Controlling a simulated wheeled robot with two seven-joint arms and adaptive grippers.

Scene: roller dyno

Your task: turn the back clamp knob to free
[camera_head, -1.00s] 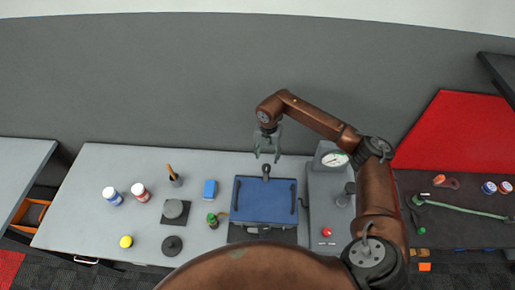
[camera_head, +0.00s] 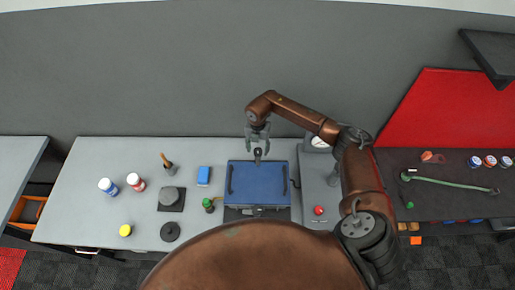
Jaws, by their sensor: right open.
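The back clamp knob (camera_head: 258,153) is a small dark knob at the back edge of the blue roller dyno box (camera_head: 258,183), which sits on the grey bench. My right gripper (camera_head: 258,140) comes down from above and behind, with its fingers pointing down, open, at the knob. Whether the fingertips touch the knob or sit just above it I cannot tell at this size. The knob's own turn position is too small to read. My left gripper is not in view.
A grey console with a dial (camera_head: 319,142) and a red button (camera_head: 319,210) stands right of the box. My right arm covers part of the console.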

